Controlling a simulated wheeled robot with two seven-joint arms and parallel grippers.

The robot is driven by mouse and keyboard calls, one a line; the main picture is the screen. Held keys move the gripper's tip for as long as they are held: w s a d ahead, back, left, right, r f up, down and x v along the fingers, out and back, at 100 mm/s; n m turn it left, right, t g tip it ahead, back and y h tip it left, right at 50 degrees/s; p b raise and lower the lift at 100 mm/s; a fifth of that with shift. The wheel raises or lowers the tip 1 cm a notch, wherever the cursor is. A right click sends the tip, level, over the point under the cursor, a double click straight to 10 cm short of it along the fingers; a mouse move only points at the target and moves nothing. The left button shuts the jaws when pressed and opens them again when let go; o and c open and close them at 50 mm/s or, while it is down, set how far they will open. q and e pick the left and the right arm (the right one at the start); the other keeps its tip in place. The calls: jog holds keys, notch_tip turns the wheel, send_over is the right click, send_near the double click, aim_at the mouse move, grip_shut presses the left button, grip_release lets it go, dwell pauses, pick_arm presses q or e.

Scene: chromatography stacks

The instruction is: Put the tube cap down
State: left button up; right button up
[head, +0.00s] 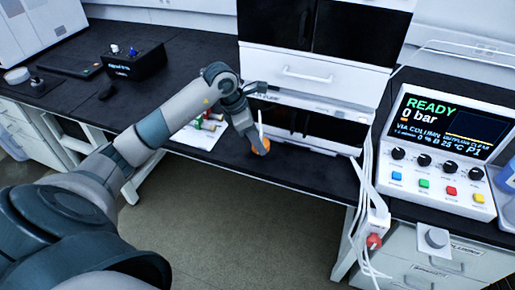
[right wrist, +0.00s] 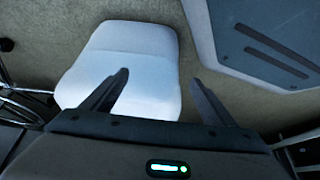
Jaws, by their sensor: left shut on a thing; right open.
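An orange tube cap (head: 261,148) is at the tip of my left gripper (head: 258,142), just above or on the black bench near its front edge. I cannot tell if the cap touches the bench. The left gripper is shut on the cap and partly hides it. My right gripper (right wrist: 160,98) shows in the right wrist view, open and empty above the floor, away from the bench.
White chromatography stack (head: 315,75) stands behind the left gripper. White cables (head: 367,180) hang at the bench edge beside a control panel (head: 445,145). A white chair seat (right wrist: 125,68) is below the right gripper.

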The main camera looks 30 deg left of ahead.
pick_arm(q)
jog(key=shift+f, duration=0.6)
notch_tip(320, 180, down, 3)
jog(key=shift+r+p, duration=0.2)
jog(key=shift+p, duration=0.3)
jog(key=shift+f, duration=0.1)
pick_arm(e)
jog(key=shift+w+a+r+t, duration=0.3)
jog(key=shift+w+a+r, duration=0.05)
jog(key=shift+a+r, duration=0.1)
pick_arm(q)
jog(key=shift+f, duration=0.15)
pick_arm(e)
jog(key=shift+f, duration=0.2)
pick_arm(q)
jog(key=o, duration=1.1)
pick_arm(e)
jog(key=shift+d+r, duration=0.1)
pick_arm(q)
jog(key=shift+r, duration=0.2)
pick_arm(e)
jog(key=shift+r, duration=0.15)
